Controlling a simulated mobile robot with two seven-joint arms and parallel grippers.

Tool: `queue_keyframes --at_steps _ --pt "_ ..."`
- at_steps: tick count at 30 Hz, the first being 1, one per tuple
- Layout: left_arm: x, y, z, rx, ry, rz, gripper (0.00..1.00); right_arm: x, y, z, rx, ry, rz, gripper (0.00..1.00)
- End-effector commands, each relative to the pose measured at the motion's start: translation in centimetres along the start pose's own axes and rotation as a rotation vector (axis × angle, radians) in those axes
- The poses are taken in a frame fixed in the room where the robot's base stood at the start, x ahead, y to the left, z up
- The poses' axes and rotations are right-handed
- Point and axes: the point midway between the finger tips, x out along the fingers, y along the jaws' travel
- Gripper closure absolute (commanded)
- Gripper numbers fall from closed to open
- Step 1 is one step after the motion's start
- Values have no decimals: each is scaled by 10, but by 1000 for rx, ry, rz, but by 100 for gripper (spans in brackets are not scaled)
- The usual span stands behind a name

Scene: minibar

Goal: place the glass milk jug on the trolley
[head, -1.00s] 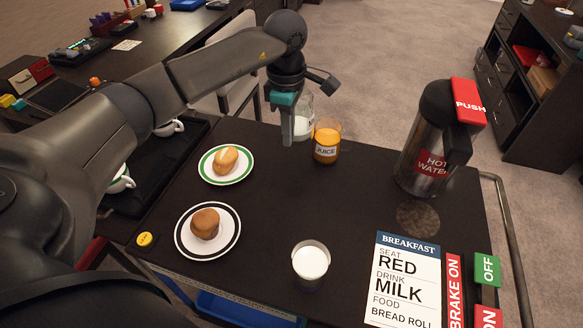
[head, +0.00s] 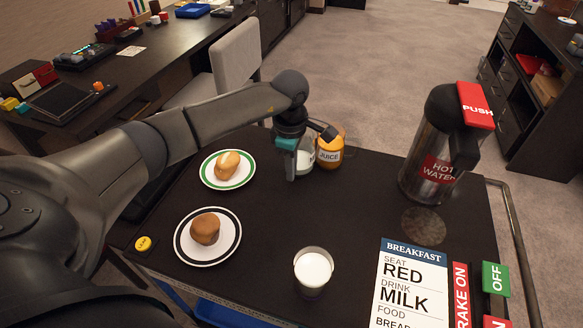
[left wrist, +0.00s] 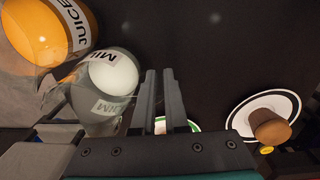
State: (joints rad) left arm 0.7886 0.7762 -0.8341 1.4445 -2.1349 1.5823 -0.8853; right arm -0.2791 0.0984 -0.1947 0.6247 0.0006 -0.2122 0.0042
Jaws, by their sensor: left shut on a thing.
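The glass milk jug (head: 306,163) is at the far side of the dark trolley top (head: 345,215), beside the orange juice jug (head: 330,154). My left gripper (head: 291,174) is shut on it, seemingly by its handle; the grip itself is partly hidden. In the left wrist view the milk jug (left wrist: 105,85), with white milk and a label, is just left of my fingers (left wrist: 163,98). It looks close to the juice jug (left wrist: 45,30). I cannot tell whether its base touches the trolley. My right gripper is not in view.
Two plates with bread rolls (head: 227,168) (head: 207,235) are on the left. A glass of milk (head: 312,270) is in front, a hot-water flask (head: 440,150) on the right, and a breakfast card (head: 410,285) front right. The trolley's middle is clear.

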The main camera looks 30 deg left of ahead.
Motion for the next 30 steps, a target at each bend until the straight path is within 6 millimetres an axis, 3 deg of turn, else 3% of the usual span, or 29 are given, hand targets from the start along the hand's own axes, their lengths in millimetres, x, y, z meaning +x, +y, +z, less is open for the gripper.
queue_keyframes --at_steps 4,5,12,22,30 --pt "3 1 0 -1 -1 3 100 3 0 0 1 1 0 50" --pt "3 0 0 -1 0 0 86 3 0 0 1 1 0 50" --pt "2 0 0 -1 0 0 59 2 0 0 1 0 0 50" --pt "-2 0 0 -1 0 0 59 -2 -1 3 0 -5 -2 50" --pt "-54 2 0 -1 0 5 59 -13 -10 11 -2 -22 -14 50"
